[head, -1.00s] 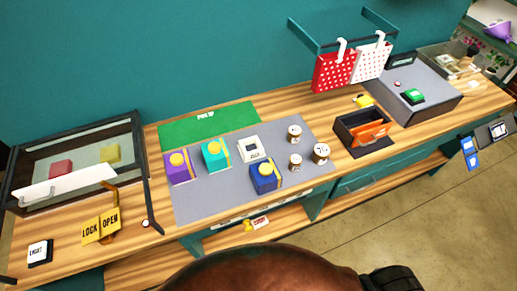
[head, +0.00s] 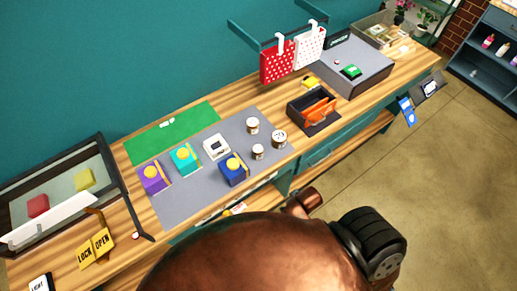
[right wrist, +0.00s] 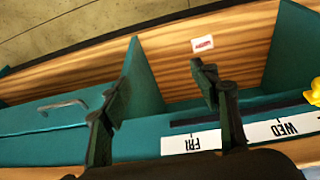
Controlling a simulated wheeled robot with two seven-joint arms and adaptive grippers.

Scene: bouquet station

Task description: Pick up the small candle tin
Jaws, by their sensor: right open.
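Three round tins with white lids or labels and dark sides stand on the grey mat (head: 185,205) in the head view. The front one (head: 258,152) and the back one (head: 253,125) look smaller than the right one (head: 279,139). Which is the small candle tin is hard to tell at this size. My right gripper (right wrist: 160,105) shows in the right wrist view, its two dark fingers apart with nothing between them. It faces the teal counter front and a wooden shelf; no tin shows there. My left gripper is not in view.
Purple, teal and blue boxes with yellow discs (head: 235,168) and a white block (head: 216,147) sit near the tins. A dark open box with an orange divider (head: 318,110) stands right of them. In the wrist view are a day-label strip (right wrist: 235,134) and a shelf card (right wrist: 203,44).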

